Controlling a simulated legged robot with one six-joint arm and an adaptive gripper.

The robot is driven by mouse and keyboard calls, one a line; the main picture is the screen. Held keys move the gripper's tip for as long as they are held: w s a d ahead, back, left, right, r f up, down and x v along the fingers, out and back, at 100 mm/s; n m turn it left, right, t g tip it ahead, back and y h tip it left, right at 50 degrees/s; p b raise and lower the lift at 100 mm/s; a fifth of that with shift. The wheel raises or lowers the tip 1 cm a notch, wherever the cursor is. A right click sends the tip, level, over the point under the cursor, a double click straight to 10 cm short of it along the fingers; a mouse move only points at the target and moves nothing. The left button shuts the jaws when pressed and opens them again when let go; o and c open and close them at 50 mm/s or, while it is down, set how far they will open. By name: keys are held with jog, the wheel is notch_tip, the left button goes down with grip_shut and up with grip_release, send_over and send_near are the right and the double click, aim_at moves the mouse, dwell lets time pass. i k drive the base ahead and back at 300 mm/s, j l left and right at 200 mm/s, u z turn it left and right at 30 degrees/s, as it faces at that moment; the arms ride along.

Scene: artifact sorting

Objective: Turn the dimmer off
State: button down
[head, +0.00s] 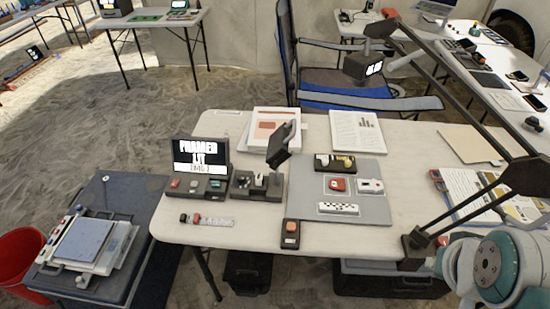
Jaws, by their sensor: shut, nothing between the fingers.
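A desk lamp with a long dark jointed boom (462,92) is clamped at the table's right front edge. Its head (362,68) shows bright white panels, so it looks lit. A small dark box with an orange button or knob (290,229) sits at the front edge of the table, below the grey mat. It may be the dimmer, but no label is readable and its setting cannot be told. My gripper is not in view; only a teal and white arm joint of mine shows at the lower right.
The grey mat (360,174) holds small red and white pieces. Papers (356,132) lie behind. A blue chair (350,83) stands beyond.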

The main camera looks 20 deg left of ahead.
aim_at(242, 178)
jog(key=u, duration=1.35)
jog(key=i+j+z, duration=0.15)
jog(key=i, duration=0.3)
jog(key=i+j+z, duration=0.15)
jog(key=i+j, duration=0.25)
jog(key=i, duration=0.05)
